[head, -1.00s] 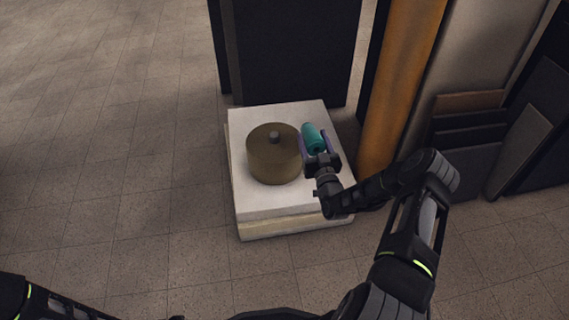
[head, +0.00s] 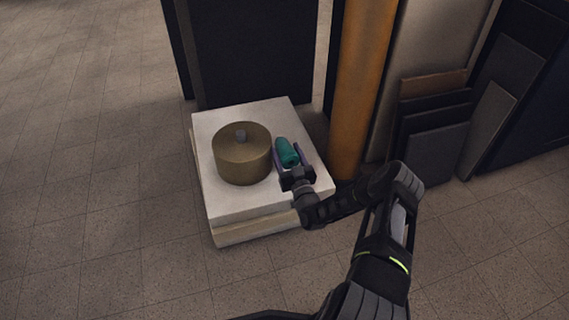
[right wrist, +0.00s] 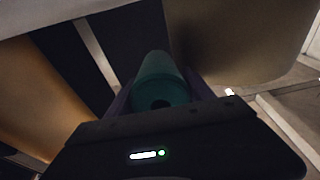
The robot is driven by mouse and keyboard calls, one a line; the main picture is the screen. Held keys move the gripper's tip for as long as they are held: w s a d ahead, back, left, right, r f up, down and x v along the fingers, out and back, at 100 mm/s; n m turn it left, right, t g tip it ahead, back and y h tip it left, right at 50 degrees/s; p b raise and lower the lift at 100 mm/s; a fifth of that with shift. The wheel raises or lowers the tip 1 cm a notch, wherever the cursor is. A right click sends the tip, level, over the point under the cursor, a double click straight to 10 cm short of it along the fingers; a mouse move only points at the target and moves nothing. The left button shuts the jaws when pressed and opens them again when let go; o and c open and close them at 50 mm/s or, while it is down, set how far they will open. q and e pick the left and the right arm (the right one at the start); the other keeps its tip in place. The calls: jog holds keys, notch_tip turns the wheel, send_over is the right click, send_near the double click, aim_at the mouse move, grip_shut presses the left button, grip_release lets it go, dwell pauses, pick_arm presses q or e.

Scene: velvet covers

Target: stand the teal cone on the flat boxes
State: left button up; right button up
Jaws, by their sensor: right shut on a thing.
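The teal cone (head: 286,151) is between the fingers of my right gripper (head: 291,160), which is shut on it. The cone also fills the middle of the right wrist view (right wrist: 160,82), with a dark hole in its near end. The flat boxes (head: 229,206) are a low pale stack on the floor, and the cone is over their right part. I cannot tell whether the cone touches the top. My left gripper is not in view.
A round brown-gold lidded tin (head: 242,160) stands on the boxes just left of the cone. An orange column (head: 358,85) rises behind on the right. Dark panels (head: 436,130) lean farther right. Open floor lies left and in front.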

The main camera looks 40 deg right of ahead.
jog(key=shift+r, duration=0.1)
notch_tip(320, 180, down, 3)
jog(key=shift+f+b, duration=0.2)
jog(key=shift+b, duration=0.75)
jog(key=shift+f, duration=0.2)
jog(key=shift+f, duration=0.6)
jog(key=o, duration=1.1)
